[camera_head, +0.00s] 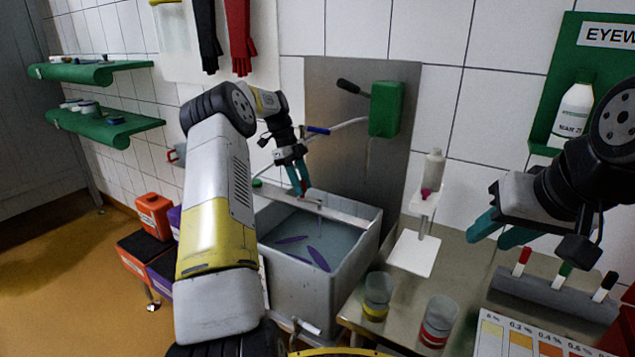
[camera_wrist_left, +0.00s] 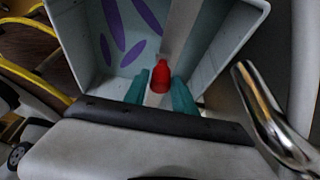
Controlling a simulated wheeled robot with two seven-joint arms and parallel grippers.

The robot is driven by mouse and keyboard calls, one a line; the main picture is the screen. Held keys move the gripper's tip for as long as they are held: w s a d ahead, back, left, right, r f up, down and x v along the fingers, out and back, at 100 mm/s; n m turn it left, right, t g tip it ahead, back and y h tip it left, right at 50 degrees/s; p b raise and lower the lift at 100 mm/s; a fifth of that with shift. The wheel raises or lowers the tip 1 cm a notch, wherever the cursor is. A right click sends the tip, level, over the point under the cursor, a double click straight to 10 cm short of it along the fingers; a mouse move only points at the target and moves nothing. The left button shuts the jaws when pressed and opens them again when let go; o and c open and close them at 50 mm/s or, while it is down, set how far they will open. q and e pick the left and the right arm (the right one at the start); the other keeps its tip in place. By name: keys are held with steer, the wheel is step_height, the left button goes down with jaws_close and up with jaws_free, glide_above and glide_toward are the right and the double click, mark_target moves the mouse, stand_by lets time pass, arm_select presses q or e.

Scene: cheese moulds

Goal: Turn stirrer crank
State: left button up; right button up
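The stirrer's red crank knob (camera_wrist_left: 160,76) shows in the left wrist view between the teal fingers of my left gripper (camera_wrist_left: 161,88). The fingers lie close along both sides of the knob and look shut on it. In the head view my left gripper (camera_head: 299,178) points down over the grey vat (camera_head: 300,283), at the bar (camera_head: 337,211) across its top. The knob is mostly hidden there. Purple paddles (camera_head: 318,258) show in the pale liquid. My right gripper (camera_head: 500,230) is open and empty over the right-hand counter.
A green box with a black lever (camera_head: 386,108) is on the wall panel behind the vat. A white stand (camera_head: 415,250), two jars (camera_head: 377,292) (camera_head: 438,320) and a pen rack (camera_head: 553,297) are on the counter. Orange and purple crates stand left of the vat.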

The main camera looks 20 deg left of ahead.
arm_select(q)
steer(key=shift+o, duration=0.9)
steer(key=v, duration=0.7)
steer(key=shift+r, duration=0.35)
steer(key=shift+a, duration=0.15)
